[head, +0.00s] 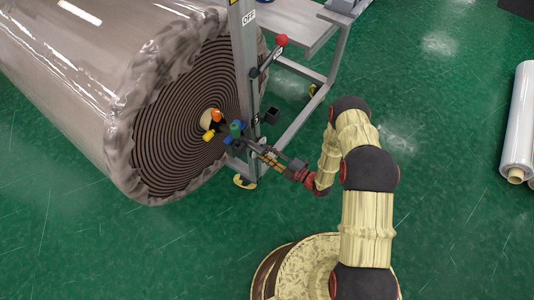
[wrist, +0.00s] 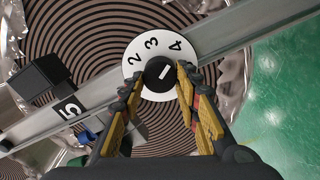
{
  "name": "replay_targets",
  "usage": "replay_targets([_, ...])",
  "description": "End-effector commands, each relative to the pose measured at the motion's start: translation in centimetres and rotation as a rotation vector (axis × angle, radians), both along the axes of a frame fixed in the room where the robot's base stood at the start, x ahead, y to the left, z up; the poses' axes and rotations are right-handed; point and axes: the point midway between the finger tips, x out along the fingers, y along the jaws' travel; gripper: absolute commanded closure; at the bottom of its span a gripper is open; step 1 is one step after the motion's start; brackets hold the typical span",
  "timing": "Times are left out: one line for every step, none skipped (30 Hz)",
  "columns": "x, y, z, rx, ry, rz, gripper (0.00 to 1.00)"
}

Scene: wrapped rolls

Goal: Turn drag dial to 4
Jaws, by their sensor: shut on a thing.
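The drag dial (wrist: 133,72) is a white disc on a grey metal post in the wrist view. The numbers 2, 3 and 4 show along its upper edge. Its black knob (wrist: 160,74) has a white mark slanting to the upper right, roughly toward the 4. My gripper (wrist: 160,77) is shut on the knob, one yellow-and-dark finger at each side; the fingers and wrist hide the dial's lower part. In the head view my gripper (head: 254,145) reaches to the post beside the big roll, and the dial's face cannot be made out.
A large wrapped roll (head: 180,110) stands behind the post (head: 243,60). A red-knobbed lever (head: 281,40) sticks out from the post, above my gripper. A black box (wrist: 38,78) and a "5" label (wrist: 69,109) are left of the dial.

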Motion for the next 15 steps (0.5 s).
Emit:
replay_targets([0.13, -0.1, -0.07, 0.004, 0.008, -0.004, 0.93])
replay_targets([0.13, -0.1, -0.07, 0.008, 0.013, -0.004, 0.93])
replay_targets([0.13, -0.1, -0.07, 0.011, 0.017, -0.004, 0.93])
replay_targets([0.14, -0.11, -0.06, 0.013, 0.019, -0.004, 0.93])
replay_targets([0.14, -0.11, -0.06, 0.015, 0.022, -0.004, 0.93])
replay_targets([0.14, -0.11, -0.06, 0.017, 0.024, -0.004, 0.93])
replay_targets([0.14, -0.11, -0.07, 0.017, 0.025, -0.004, 0.93])
replay_targets([0.14, -0.11, -0.06, 0.018, 0.025, -0.004, 0.93])
replay_targets([0.13, -0.12, -0.07, 0.018, 0.026, -0.004, 0.93])
replay_targets([0.13, -0.12, -0.07, 0.018, 0.026, -0.004, 0.93])
replay_targets([0.13, -0.12, -0.07, 0.018, 0.026, -0.004, 0.93])
replay_targets([0.14, -0.12, -0.07, 0.018, 0.026, -0.004, 0.93])
replay_targets([0.14, -0.12, -0.07, 0.018, 0.026, -0.004, 0.93])
replay_targets([0.14, -0.12, -0.07, 0.018, 0.026, -0.004, 0.93])
replay_targets([0.14, -0.12, -0.07, 0.018, 0.026, -0.004, 0.93])
